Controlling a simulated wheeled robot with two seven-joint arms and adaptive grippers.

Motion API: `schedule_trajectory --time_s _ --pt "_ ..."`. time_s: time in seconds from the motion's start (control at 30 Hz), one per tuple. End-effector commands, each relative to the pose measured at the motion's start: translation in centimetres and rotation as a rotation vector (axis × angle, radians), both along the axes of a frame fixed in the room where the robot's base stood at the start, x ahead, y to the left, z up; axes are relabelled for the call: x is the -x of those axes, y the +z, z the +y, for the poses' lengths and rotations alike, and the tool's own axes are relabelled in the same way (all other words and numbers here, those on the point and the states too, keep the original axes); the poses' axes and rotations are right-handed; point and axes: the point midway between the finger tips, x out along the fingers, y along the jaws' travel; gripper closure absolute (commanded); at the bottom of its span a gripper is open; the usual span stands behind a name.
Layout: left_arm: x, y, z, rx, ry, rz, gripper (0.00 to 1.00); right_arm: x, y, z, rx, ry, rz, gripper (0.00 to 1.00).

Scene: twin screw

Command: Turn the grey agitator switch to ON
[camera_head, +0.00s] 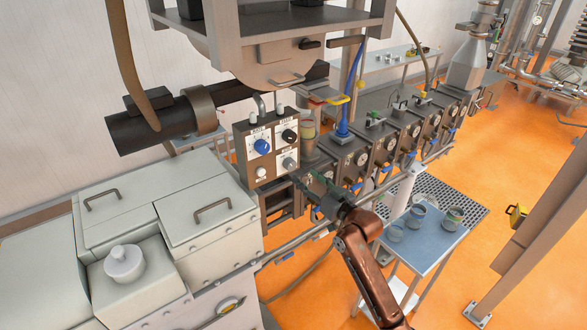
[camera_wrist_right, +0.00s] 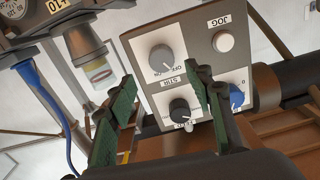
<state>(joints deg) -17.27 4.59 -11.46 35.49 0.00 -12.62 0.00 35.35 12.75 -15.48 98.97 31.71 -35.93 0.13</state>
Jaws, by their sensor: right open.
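The grey agitator switch (camera_head: 289,163) is the round grey knob at the lower right of the control panel (camera_head: 275,172) in the head view. In the right wrist view the grey switch (camera_wrist_right: 163,58) shows beyond the open fingers, beside OFF/ON marks and a STIR label; I cannot clearly tell its pointer's setting. My right gripper (camera_head: 304,184) is just below and right of the panel in the head view. In the right wrist view its green fingers (camera_wrist_right: 164,92) are wide apart and empty, with the switch uncovered. My left gripper is not in view.
The panel also carries a blue knob (camera_head: 262,146), a black knob (camera_head: 289,135) and a white JOG button (camera_wrist_right: 223,41). A blue hose (camera_head: 351,95) and the machine barrel with several round gauges lie to the right. White cabinets (camera_head: 205,205) stand left; a blue-topped cart (camera_head: 425,251) stands right.

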Motion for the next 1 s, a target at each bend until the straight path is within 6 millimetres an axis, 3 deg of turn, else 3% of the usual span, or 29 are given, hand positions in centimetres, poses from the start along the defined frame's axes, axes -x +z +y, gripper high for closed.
schedule_trajectory --time_s 0.53,1.0 --pt "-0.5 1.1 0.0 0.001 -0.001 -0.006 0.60 -5.5 0.4 4.4 -0.002 0.006 -0.003 0.53" --pt "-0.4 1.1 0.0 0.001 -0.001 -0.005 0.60 -6.2 0.2 4.7 -0.001 0.003 -0.003 0.56"
